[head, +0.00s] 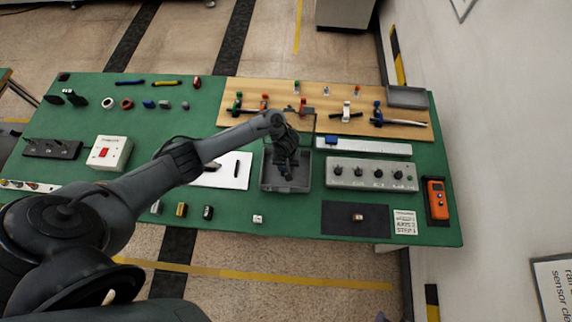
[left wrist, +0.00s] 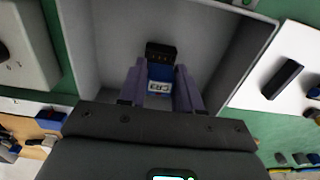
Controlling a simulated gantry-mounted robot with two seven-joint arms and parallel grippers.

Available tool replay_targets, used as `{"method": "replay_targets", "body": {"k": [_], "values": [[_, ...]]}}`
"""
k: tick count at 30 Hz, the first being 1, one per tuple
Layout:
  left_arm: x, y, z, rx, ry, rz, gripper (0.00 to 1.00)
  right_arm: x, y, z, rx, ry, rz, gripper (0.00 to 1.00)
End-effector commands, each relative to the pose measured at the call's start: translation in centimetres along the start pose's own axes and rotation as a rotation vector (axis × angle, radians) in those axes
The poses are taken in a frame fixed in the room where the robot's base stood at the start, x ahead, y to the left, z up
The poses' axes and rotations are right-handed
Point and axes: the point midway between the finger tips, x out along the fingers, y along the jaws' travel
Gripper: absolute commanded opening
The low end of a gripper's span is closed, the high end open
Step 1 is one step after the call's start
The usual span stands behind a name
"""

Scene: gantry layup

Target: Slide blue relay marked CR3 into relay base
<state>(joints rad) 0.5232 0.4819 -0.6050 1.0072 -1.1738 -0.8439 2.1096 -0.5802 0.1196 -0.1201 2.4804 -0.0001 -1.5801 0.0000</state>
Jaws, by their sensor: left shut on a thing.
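My left gripper (head: 285,172) reaches down over the grey bin (head: 267,184) near the table's middle. In the left wrist view, my left gripper (left wrist: 162,82) is shut on a blue relay (left wrist: 160,74) with a white label that appears to read CR3. A black block-like end (left wrist: 161,52) shows at the relay's far side, with the grey bin floor behind. The arm and gripper hide the relay in the head view. A pale rail (head: 375,149) with a blue block (head: 331,140) at its left end lies right of the bin; I cannot tell which part is the relay base. My right gripper is not in view.
A grey box with several knobs (head: 371,174) stands just right of the bin. A white panel (head: 236,171) lies left of it. A wooden board (head: 325,100) with clamps is behind. A dark mat (head: 340,219) and an orange meter (head: 437,200) are at the front right.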

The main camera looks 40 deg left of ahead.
Motion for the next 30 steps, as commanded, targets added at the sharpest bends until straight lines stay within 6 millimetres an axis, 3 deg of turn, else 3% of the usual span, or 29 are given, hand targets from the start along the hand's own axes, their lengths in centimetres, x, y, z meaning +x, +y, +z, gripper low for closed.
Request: {"method": "replay_targets", "body": {"k": [30], "values": [[-0.01, 0.02, 0.02, 0.0, 0.0, 0.0, 0.04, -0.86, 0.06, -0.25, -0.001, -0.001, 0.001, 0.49]]}}
